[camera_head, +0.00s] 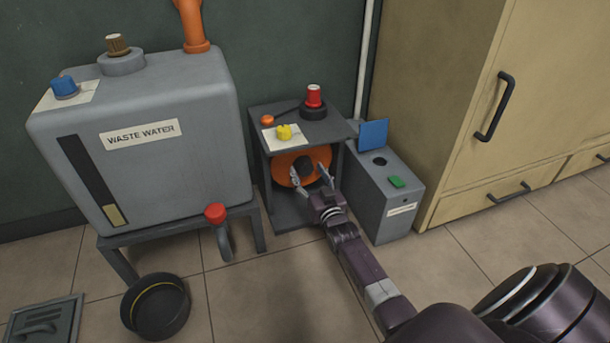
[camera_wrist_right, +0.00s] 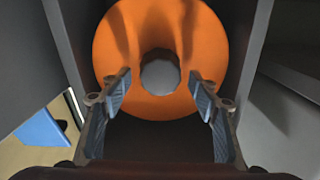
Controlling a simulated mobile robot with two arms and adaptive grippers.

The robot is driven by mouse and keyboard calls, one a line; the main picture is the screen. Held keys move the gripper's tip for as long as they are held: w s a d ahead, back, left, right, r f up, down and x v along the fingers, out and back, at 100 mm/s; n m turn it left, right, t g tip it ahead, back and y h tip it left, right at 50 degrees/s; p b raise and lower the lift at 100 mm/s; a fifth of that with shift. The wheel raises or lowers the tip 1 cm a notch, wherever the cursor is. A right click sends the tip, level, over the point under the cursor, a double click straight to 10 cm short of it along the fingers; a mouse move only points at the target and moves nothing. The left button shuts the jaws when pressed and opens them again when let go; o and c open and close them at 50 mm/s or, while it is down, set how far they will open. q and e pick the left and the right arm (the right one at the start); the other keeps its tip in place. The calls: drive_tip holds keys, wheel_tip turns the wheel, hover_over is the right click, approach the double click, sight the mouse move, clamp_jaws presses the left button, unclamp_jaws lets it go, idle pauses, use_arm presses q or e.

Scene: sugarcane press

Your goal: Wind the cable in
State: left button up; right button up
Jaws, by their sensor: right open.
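An orange cable reel (camera_head: 291,162) with a dark round hub sits inside the grey open-fronted stand. My right gripper (camera_head: 312,177) is open in front of the reel, its fingers spread to either side of the hub. In the right wrist view the orange reel (camera_wrist_right: 112,50) fills the upper middle, with a grey hub (camera_wrist_right: 160,76) at its centre. No loose cable can be made out clearly. My left gripper is out of view.
The stand (camera_head: 338,128) carries a yellow knob (camera_head: 284,132), a red knob (camera_head: 314,96) and an orange-ended lever (camera_head: 267,119). A grey waste water tank (camera_head: 190,170) is at left, a grey box (camera_head: 388,215) with a blue flap at right. A black bowl (camera_head: 156,308) is on the floor.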

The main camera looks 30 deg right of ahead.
drive_tip(key=shift+b+x, duration=0.45)
drive_tip(key=shift+x, duration=0.6)
drive_tip(key=shift+c, duration=0.7)
clamp_jaws()
